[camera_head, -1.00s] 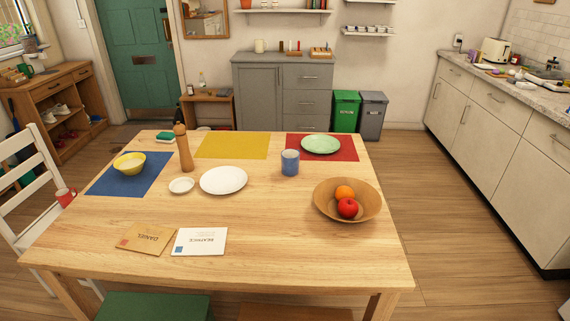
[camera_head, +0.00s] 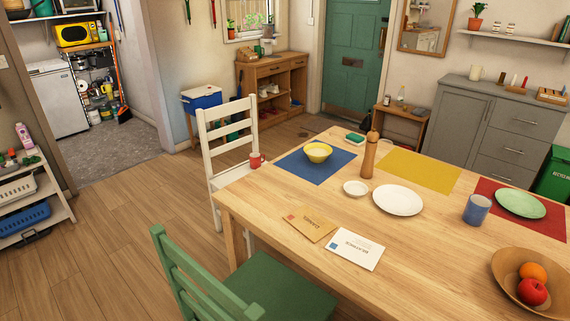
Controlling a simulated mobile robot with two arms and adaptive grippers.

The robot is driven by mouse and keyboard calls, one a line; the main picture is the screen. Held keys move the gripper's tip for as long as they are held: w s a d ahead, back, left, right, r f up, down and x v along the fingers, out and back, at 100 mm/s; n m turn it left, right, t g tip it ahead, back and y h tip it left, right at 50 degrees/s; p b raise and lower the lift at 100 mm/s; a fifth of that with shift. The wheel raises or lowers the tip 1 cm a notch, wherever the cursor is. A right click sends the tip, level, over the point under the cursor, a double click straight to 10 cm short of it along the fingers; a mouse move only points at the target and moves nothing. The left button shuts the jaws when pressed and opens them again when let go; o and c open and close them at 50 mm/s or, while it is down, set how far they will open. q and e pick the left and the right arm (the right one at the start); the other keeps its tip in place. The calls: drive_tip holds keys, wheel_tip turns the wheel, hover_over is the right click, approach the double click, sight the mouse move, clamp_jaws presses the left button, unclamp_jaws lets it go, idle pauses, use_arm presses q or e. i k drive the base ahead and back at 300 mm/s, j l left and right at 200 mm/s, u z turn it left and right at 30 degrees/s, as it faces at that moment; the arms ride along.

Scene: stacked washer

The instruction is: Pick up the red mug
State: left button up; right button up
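The red mug (camera_head: 256,160) is small in the head view, left of the table's far left corner. It appears to stand on the seat of the white chair (camera_head: 226,150), close to the table edge. Its lower part is hard to make out at this size. The wooden table (camera_head: 290,205) is to its right and nearer. Neither of my grippers shows in the head view.
A green chair (camera_head: 240,285) stands at the table's near side. Open wooden floor (camera_head: 125,215) lies left of both chairs. A shelf unit with baskets (camera_head: 30,200) is at the far left. A blue mug (camera_head: 476,209) and a fruit bowl (camera_head: 510,270) stand on the table.

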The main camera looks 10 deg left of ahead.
sight(255, 162)
drive_tip(key=j, duration=0.5)
drive_tip(key=k+j+z, duration=0.1)
drive_tip(key=j, duration=0.35)
drive_tip(key=k+j, duration=0.1)
drive_tip(key=j, duration=0.35)
drive_tip(key=i+j+z, duration=0.15)
drive_tip(key=j, duration=0.65)
drive_tip(key=i+j+z, duration=0.2)
drive_tip(key=j, duration=0.65)
drive_tip(key=i+j+z, duration=0.15)
drive_tip(key=j, duration=0.75)
drive_tip(key=i+j+z, duration=0.2)
drive_tip(key=j, duration=0.65)
drive_tip(key=k, duration=0.1)
